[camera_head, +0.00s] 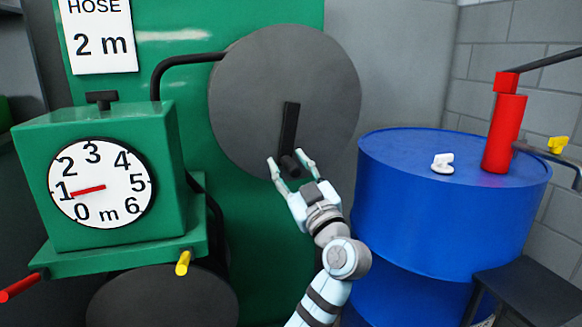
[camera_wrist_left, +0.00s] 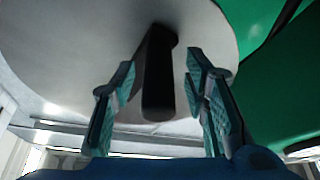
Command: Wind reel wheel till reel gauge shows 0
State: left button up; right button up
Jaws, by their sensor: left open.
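The reel wheel (camera_head: 250,95) is a large dark grey disc on a green panel. Its black crank arm (camera_head: 291,125) points down and ends in a black handle (camera_head: 289,165). My left gripper (camera_head: 287,160) is open at the handle, one finger on each side. In the left wrist view the handle (camera_wrist_left: 158,85) stands between the open fingers (camera_wrist_left: 160,72), with a visible gap on both sides. The reel gauge (camera_head: 130,160) is a white dial on a green box; its red needle (camera_head: 88,190) points left, at about 1. My right gripper is not in view.
A sign (camera_head: 98,45) reads HOSE 2 m. A blue drum (camera_head: 420,215) stands right of my arm, with a red cylinder (camera_head: 503,135) and a small white valve (camera_head: 442,162) on top. Red and yellow levers (camera_head: 183,262) stick out under the gauge box.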

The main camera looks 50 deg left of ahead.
aim_at(297, 112)
pick_arm(q)
jog(key=shift+r, duration=0.1)
notch_tip(297, 112, up, 10)
jog(key=shift+f, duration=0.1)
dwell(0.5)
